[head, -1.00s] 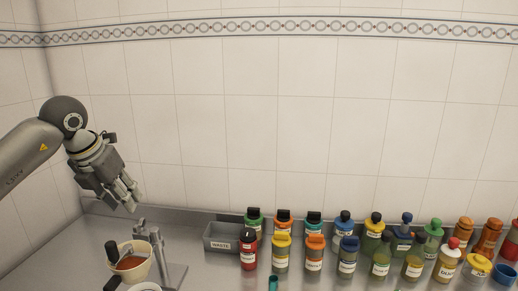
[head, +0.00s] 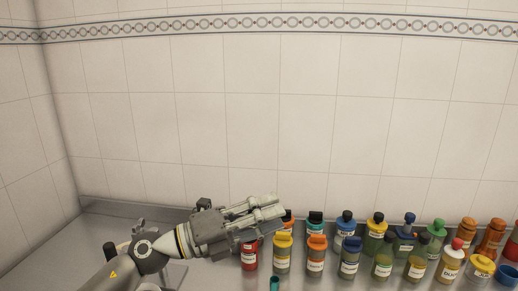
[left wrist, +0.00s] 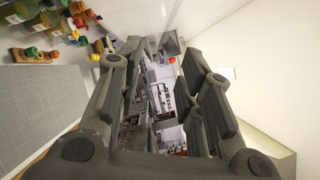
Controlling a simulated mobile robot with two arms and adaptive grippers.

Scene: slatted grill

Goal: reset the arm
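My left gripper (head: 280,208) is in the head view at lower centre, pointing right, in front of the row of bottles. Its fingers look parted and I see nothing between them. In the left wrist view the two fingers of the left gripper (left wrist: 163,52) stand apart, with distant furnishings showing through the gap. My left forearm comes in from the bottom left. My right gripper is in neither view.
Several capped bottles stand along the counter, among them a red bottle (head: 250,258) partly behind my gripper and a yellow-capped bottle (head: 283,255). A tiled wall (head: 300,110) rises behind. The counter's back left (head: 110,222) is clear.

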